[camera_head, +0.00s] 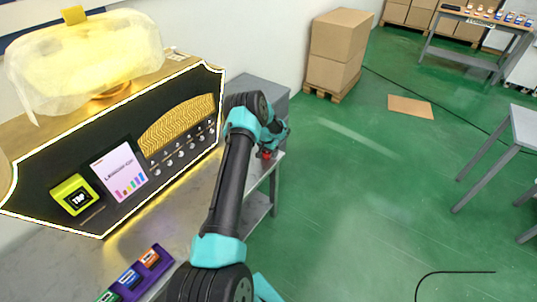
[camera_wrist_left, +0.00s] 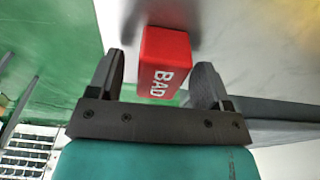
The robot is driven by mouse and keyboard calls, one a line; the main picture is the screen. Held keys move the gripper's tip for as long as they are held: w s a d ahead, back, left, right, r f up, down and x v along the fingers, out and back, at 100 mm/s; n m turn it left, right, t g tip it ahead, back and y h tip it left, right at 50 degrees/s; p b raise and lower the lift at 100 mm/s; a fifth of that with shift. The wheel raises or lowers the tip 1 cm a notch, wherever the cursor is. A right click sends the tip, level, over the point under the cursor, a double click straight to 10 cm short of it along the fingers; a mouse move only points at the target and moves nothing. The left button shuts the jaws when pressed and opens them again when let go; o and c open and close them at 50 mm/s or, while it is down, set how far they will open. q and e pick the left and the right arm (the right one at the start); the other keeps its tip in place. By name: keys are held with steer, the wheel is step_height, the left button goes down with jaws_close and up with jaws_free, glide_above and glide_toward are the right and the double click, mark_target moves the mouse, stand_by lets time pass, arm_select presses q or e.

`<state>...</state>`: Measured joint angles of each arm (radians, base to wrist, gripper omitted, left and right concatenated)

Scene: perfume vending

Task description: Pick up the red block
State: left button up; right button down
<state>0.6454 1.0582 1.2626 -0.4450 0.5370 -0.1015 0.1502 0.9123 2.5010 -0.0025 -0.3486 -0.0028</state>
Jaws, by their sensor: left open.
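The red block (camera_wrist_left: 164,58) has white letters reading "BAD" and lies between the two dark fingers of my left gripper (camera_wrist_left: 158,68) in the left wrist view. The fingers are apart, with a gap visible on the left side of the block; whether the right finger touches it I cannot tell. In the head view the red block (camera_head: 267,154) shows as a small red patch near the far right end of the grey table, under my left gripper (camera_head: 269,150), mostly hidden by the arm. My right gripper is not in view.
A vending display with a glowing border (camera_head: 100,170) stands along the table's left side. A purple tray (camera_head: 165,262) with coloured blocks sits at the near end. Cardboard boxes (camera_head: 338,45) stand on the green floor beyond.

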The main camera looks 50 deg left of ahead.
arm_select(q)
steer(key=shift+c, duration=0.3)
steer(key=c, duration=1)
steer(key=shift+o, duration=0.2)
steer(key=shift+r, duration=0.15)
steer(key=shift+r, duration=0.6)
step_height(320, 180, up, 2)
steer(key=shift+s+d+r, duration=0.1)
steer(key=shift+r, duration=0.05)
steer(key=s+d+r, duration=0.1)
steer(key=s+d, duration=0.9)
steer(key=d, duration=0.1)
steer(key=shift+s+d, duration=0.2)
steer(key=shift+d, duration=0.2)
steer(key=shift+r, duration=0.1)
